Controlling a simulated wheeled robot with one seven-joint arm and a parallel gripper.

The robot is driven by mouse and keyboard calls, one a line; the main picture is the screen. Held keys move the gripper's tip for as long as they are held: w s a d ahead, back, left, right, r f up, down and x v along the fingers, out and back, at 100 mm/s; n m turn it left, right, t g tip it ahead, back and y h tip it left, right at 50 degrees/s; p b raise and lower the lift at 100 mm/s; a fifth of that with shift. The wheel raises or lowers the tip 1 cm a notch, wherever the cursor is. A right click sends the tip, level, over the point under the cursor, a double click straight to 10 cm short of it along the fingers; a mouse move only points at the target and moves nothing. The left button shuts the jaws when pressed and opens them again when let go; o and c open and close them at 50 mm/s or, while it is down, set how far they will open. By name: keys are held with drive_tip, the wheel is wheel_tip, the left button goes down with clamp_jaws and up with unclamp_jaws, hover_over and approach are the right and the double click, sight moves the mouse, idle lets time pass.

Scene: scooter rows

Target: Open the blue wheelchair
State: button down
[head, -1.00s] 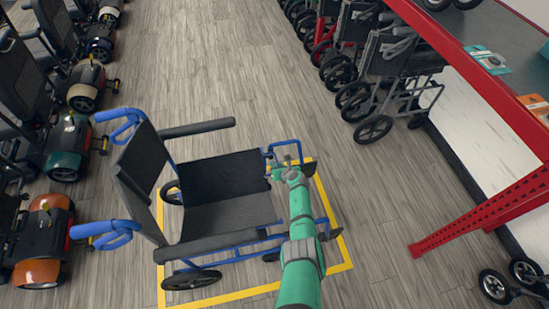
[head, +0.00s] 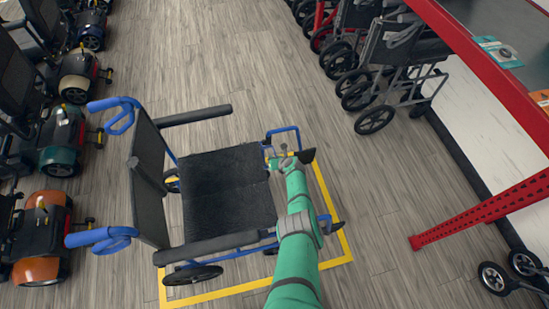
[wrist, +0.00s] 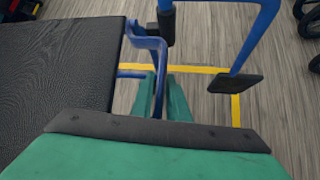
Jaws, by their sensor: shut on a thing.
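The blue wheelchair (head: 222,190) stands unfolded inside a yellow floor outline, its black seat spread flat between two black armrests. Its blue push handles are at the left and its footrests at the right. My gripper (head: 280,164) is at the front edge of the seat, at the far front corner of the frame. In the wrist view the green fingers (wrist: 163,100) are shut on a blue frame tube (wrist: 158,62) beside the black seat. The fingertips are partly hidden behind the tube and my wrist. A black footrest plate (wrist: 236,83) shows to the right.
A row of mobility scooters (head: 42,235) lines the left. Folded wheelchairs (head: 395,75) stand at the upper right by a red-edged counter (head: 470,55). A red slanted post (head: 480,215) stands at right.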

drive_tip(key=c, duration=1.8)
unclamp_jaws()
drive_tip(key=shift+w+d+r, duration=0.3)
drive_tip(key=shift+w+r, duration=0.15)
drive_tip(key=shift+r, duration=0.05)
drive_tip(key=shift+w+d+r, duration=0.25)
drive_tip(key=shift+w+r, duration=0.2)
drive_tip(key=shift+o, duration=0.4)
drive_tip(key=shift+s+f, duration=0.1)
drive_tip(key=shift+f, duration=0.05)
drive_tip(key=shift+s+a+f, duration=0.15)
drive_tip(key=shift+s+a, duration=0.05)
drive_tip(key=shift+a, duration=0.15)
drive_tip(key=shift+v, duration=1.75)
drive_tip(key=v, duration=0.7)
drive_tip(key=shift+s+d, duration=0.15)
drive_tip(key=shift+d, duration=0.1)
drive_tip(key=shift+a, duration=0.25)
